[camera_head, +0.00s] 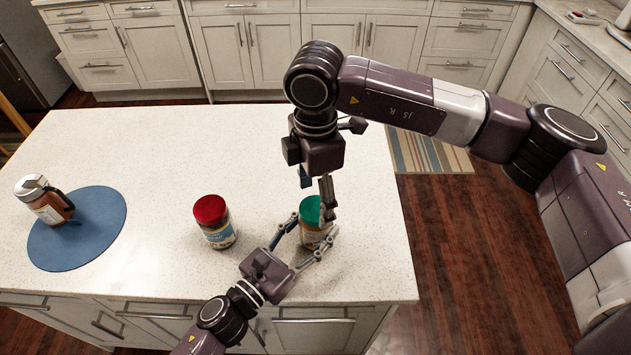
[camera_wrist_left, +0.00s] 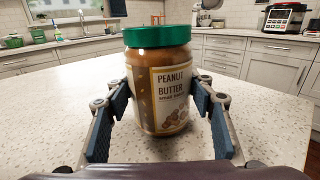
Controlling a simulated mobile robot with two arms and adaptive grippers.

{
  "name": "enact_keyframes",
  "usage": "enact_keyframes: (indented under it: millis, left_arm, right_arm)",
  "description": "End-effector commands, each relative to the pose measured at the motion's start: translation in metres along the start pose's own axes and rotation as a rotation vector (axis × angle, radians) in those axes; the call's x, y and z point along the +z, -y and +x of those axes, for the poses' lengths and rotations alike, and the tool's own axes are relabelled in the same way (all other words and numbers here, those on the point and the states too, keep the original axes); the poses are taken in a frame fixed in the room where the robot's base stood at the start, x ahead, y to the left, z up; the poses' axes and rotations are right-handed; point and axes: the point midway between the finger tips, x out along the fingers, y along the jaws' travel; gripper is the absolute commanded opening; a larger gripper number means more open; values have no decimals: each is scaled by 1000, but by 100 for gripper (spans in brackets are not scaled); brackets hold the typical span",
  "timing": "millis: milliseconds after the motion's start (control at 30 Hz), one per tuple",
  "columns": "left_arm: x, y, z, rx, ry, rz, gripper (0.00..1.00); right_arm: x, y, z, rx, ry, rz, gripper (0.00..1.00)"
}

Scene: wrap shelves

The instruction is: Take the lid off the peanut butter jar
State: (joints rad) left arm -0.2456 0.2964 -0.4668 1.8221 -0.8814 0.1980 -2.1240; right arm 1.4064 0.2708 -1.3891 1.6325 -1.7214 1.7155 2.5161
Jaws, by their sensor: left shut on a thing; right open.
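The peanut butter jar (camera_head: 313,238) stands upright on the white island counter near its right end. Its green lid (camera_head: 309,208) is on it. The left wrist view shows the jar (camera_wrist_left: 165,95) close up, its label facing me, with the lid (camera_wrist_left: 156,37) seated on top. My left gripper (camera_head: 310,236) is shut on the jar's body, one finger on each side, below the lid. My right gripper (camera_head: 318,198) is open and points down from above, its fingers at the lid. Whether they touch the lid I cannot tell.
A red-lidded jar (camera_head: 214,222) stands left of the peanut butter jar. Farther left, a brown container with a silvery top (camera_head: 45,201) stands on a round blue mat (camera_head: 95,232). The counter (camera_head: 220,135) behind the jars is clear. Its right edge is close to the peanut butter jar.

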Motion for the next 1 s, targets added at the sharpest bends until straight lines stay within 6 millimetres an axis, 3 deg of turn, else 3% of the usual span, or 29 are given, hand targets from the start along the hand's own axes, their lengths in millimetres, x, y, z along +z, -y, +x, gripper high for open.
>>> enact_keyframes:
  millis: [200,500,900,1000]
  left_arm:
    - [-1,0,0,1,-2,0,0]
    - [-1,0,0,1,-2,0,0]
    - [-1,0,0,1,-3,0,0]
    - [-1,0,0,1,-3,0,0]
  right_arm:
    - [0,0,18,0,0,-1,65]
    - [0,0,20,0,1,-1,64]
    - [0,0,20,0,1,-1,20]
    - [0,0,20,0,1,-15,20]
